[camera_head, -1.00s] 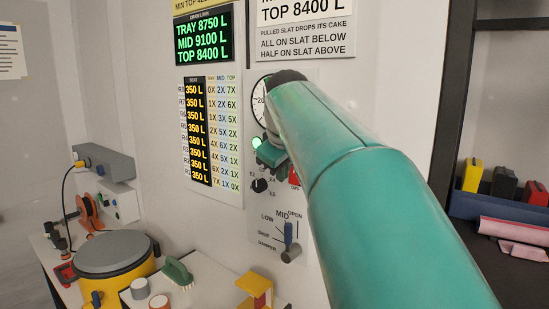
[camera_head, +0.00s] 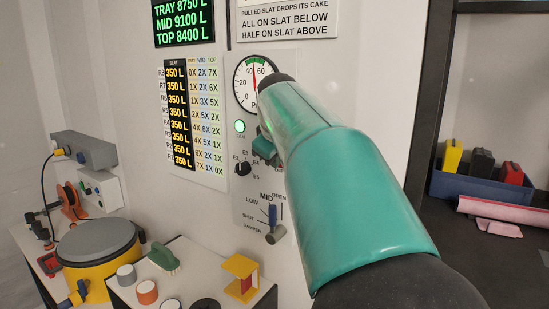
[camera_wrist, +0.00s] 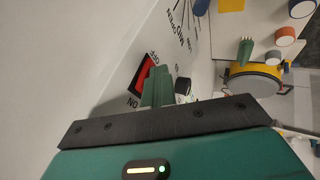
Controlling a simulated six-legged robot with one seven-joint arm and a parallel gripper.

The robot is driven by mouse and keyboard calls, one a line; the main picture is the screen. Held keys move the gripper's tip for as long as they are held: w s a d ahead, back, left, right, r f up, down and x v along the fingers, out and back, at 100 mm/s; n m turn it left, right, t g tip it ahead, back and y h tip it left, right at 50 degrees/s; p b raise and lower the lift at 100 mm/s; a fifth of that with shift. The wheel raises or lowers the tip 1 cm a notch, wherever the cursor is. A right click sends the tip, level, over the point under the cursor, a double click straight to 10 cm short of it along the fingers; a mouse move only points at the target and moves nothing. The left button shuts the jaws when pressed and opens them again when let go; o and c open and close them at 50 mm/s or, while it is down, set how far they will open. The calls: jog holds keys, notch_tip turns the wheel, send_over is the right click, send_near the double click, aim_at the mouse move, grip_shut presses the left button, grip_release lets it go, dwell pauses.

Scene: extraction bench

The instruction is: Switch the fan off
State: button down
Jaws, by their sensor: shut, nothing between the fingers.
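The fan switch (camera_wrist: 143,73) is a red rocker in a dark frame on the wall panel (camera_head: 245,208). In the wrist view OFF is printed at its upper end and ON at its lower end. My arm hides most of it in the head view. A green lamp (camera_head: 240,126) labelled FAN is lit. My gripper (camera_wrist: 157,82) is shut and empty, its green fingers beside the switch, toward the black knob (camera_wrist: 183,86). In the head view my gripper (camera_head: 265,148) is in front of the panel. I cannot tell whether the fingers touch the switch.
A round gauge (camera_head: 246,82) is above the lamp, partly behind my arm. A damper lever (camera_head: 272,216) is lower on the panel. Below are a yellow drum (camera_head: 88,275), a green brush (camera_head: 163,257) and several small pots. A blue bin (camera_head: 470,187) is at right.

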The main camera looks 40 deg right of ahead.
jog(key=shift+r, duration=0.2)
jog(key=shift+d+r, duration=0.1)
jog(key=shift+r, duration=0.65)
jog(key=a+f+v, duration=0.1)
jog(key=a+v, duration=0.1)
jog(key=v, duration=1)
jog(key=shift+a, duration=0.25)
jog(key=shift+r, duration=0.1)
jog(key=shift+a, duration=0.1)
